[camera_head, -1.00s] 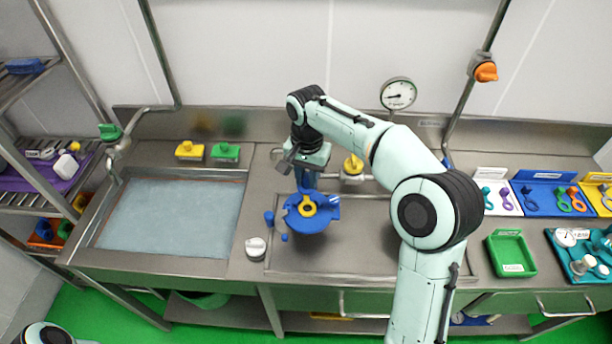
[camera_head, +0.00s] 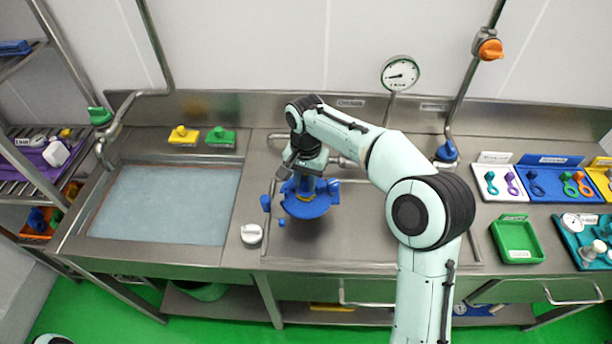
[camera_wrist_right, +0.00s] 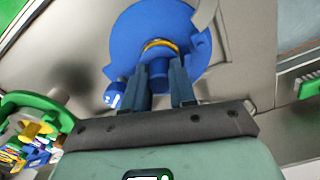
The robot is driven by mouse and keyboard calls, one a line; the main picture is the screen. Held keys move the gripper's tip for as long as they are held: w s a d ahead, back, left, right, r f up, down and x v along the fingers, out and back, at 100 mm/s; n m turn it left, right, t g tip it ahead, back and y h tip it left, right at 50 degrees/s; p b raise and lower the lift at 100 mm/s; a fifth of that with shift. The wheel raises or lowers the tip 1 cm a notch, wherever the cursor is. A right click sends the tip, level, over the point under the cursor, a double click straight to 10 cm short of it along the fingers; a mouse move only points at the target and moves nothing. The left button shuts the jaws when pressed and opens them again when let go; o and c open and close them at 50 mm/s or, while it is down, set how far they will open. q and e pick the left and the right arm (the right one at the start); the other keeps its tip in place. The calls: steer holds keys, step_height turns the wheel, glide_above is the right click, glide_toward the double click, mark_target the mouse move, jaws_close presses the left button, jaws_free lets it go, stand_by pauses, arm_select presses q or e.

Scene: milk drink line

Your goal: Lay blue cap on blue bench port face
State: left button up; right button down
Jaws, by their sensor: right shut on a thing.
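The blue bench port (camera_head: 308,208) is a wide round blue body on the steel bench, below my right gripper (camera_head: 303,186). In the right wrist view the port (camera_wrist_right: 150,22) shows a yellow ring (camera_wrist_right: 161,46) at its centre. There my right gripper (camera_wrist_right: 160,74) is shut on the blue cap (camera_wrist_right: 158,68), of which a short round part shows between the fingers. The cap is at the yellow ring; I cannot tell whether it touches the face. In the head view the gripper hides the cap. My left gripper is out of view.
Small blue parts (camera_head: 266,203) stick out left of the port. A white knob (camera_head: 251,234) stands front left. A water basin (camera_head: 165,205) lies left, with yellow (camera_head: 183,135) and green (camera_head: 220,137) pieces behind it. A green tray (camera_head: 517,240) is at the right.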

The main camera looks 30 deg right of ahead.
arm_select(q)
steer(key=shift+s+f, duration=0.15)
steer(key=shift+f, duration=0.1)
arm_select(e)
steer(key=shift+f, duration=0.5)
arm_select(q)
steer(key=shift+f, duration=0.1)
arm_select(e)
steer(key=shift+f, duration=0.25)
steer(key=c, duration=0.8)
jaws_free()
steer(key=shift+c, duration=0.2)
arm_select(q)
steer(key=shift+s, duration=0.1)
arm_select(e)
steer(key=shift+a+r, duration=0.1)
steer(key=shift+r, duration=0.05)
steer(key=shift+w+r, duration=0.1)
steer(key=shift+r, duration=0.15)
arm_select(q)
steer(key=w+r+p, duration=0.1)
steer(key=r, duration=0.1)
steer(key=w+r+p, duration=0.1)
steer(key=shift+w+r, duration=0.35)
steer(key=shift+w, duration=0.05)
arm_select(e)
step_height(320, 180, up, 13)
steer(key=shift+d+f, duration=0.2)
